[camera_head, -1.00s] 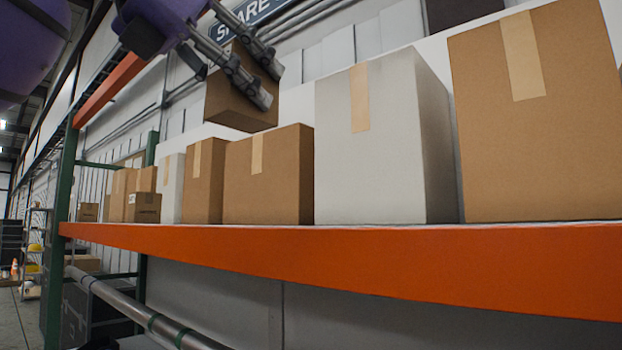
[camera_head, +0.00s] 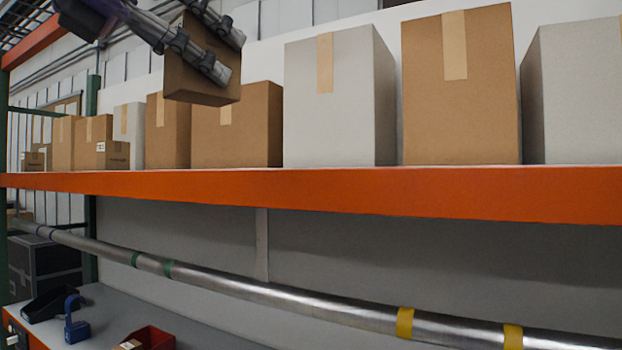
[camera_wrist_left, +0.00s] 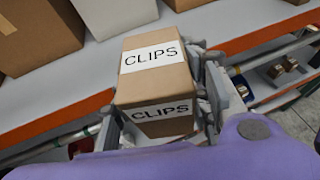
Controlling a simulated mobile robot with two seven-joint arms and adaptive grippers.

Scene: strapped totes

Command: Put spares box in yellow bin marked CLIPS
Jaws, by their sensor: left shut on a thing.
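My left gripper (camera_head: 230,56) is shut on a brown cardboard box (camera_head: 195,87), with one finger on each side. In the head view the box is at the upper left, in front of the shelf boxes. In the left wrist view the box (camera_wrist_left: 158,82) shows white labels reading CLIPS on two faces, between the gripper's fingers (camera_wrist_left: 160,105). I see no yellow bin marked CLIPS in these frames. My right gripper is not in view.
An orange-edged shelf (camera_head: 330,190) carries several brown and white boxes. Below it runs a metal rail (camera_head: 250,287) with green and yellow bands. A lower grey surface (camera_head: 215,325) holds a red bin (camera_head: 153,338), a blue object (camera_head: 76,325) and a black tray (camera_head: 48,303).

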